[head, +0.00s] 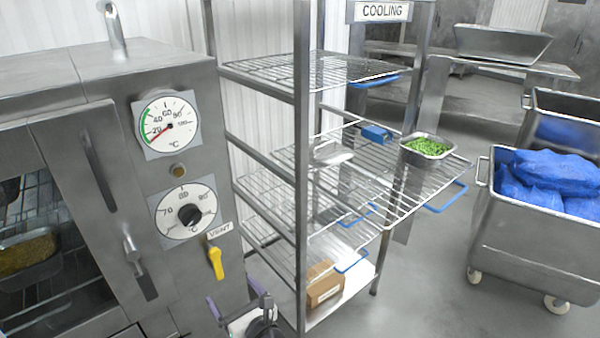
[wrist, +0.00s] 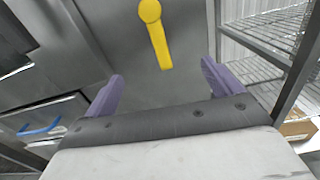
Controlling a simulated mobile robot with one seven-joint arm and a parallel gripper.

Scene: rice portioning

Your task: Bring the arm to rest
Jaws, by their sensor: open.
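My gripper (head: 240,309) is low in front of the steel oven cabinet, at the bottom of the head view. Its two purple fingers stand wide apart in the wrist view (wrist: 160,90), with nothing between them. The yellow vent lever (head: 215,261) hangs down below the dial, above the gripper. In the wrist view the yellow lever (wrist: 156,35) is ahead of the fingertips and apart from them. The rest of my arm is mostly out of view.
A wire cooling rack (head: 302,120) stands close to the right of my gripper. It holds a pan of green food (head: 428,147), a blue item (head: 376,133) and a cardboard box (head: 324,286). A wheeled bin (head: 530,240) with blue bags stands at right; open floor lies between.

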